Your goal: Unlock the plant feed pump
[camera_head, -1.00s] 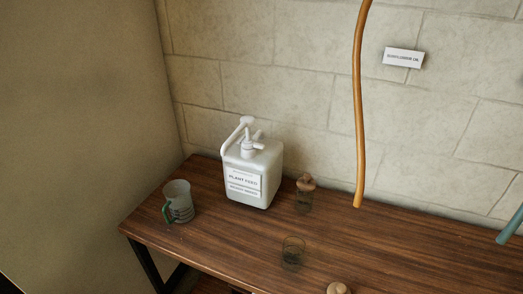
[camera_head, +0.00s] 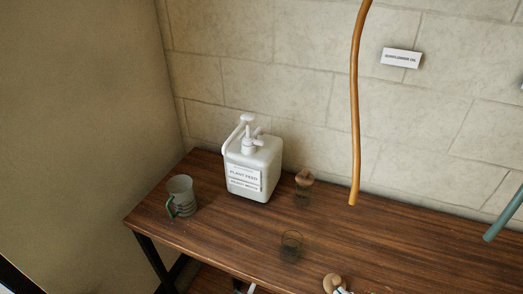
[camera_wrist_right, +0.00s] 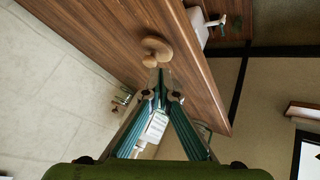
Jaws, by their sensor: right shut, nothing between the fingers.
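The plant feed pump (camera_head: 254,166) is a white square canister with a label, standing upright at the back left of the wooden table (camera_head: 210,235). Its white pump head (camera_head: 247,133) and curved spout sit on top; whether the head is locked is too small to tell. My left gripper is not in view.
A grey mug (camera_head: 180,192) with a green handle stands left of the canister. A wooden-stoppered glass jar (camera_head: 303,190) and an open glass (camera_head: 291,246) stand right of it. An orange hose (camera_head: 356,110) hangs above the table; a teal one (camera_head: 503,220) is at right.

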